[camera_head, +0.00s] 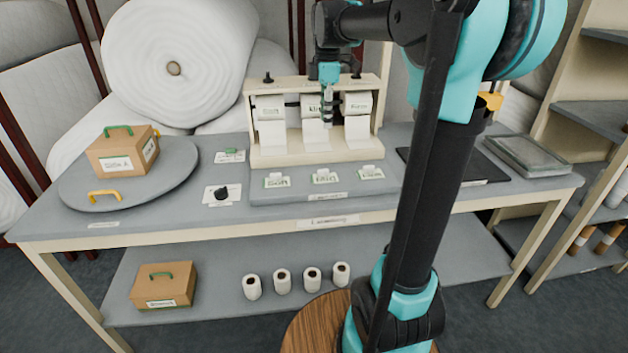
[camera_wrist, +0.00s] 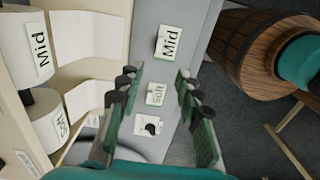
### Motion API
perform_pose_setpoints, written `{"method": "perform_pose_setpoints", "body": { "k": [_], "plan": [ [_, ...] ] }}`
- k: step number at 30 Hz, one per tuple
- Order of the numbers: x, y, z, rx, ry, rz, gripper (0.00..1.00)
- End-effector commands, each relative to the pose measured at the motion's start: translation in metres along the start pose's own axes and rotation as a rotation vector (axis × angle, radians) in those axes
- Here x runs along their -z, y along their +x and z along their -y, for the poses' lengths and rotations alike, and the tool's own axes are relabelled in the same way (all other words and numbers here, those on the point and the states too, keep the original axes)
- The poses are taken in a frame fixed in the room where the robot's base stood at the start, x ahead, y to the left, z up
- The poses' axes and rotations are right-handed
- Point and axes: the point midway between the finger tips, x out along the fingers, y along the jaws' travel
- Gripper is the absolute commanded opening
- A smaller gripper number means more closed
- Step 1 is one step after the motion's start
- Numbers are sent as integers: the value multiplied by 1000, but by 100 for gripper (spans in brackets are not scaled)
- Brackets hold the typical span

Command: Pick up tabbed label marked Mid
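The tabbed label marked Mid (camera_wrist: 169,42) is white with a green edge and lies flat on the grey raised board. In the head view it is the middle one (camera_head: 325,177) of three labels in a row. My gripper (camera_wrist: 158,75) is open and empty, its two dark green fingers apart with the Mid label beyond their tips. In the head view my gripper (camera_head: 328,122) hangs in front of the roll dispenser, above and behind the label row. A second label, seemingly marked Soft (camera_wrist: 155,94), shows between the fingers.
The cream dispenser (camera_head: 262,155) with three rolls stands close behind the labels. A third label (camera_head: 371,173) lies right of Mid. A box (camera_head: 122,157) on a round grey board stands left, a black mat (camera_head: 480,172) right. A black knob (camera_head: 221,193) sits on a white card.

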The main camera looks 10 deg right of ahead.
Motion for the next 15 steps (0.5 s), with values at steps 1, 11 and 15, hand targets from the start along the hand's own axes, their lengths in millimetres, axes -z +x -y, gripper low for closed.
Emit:
{"method": "perform_pose_setpoints", "body": {
  "k": [1, 11, 15],
  "plan": [
    [0, 1, -1, 3, -12, 0, 35],
    [0, 58, -1, 4, -15, 1, 35],
    [0, 86, -1, 4, -15, 1, 35]
  ]
}}
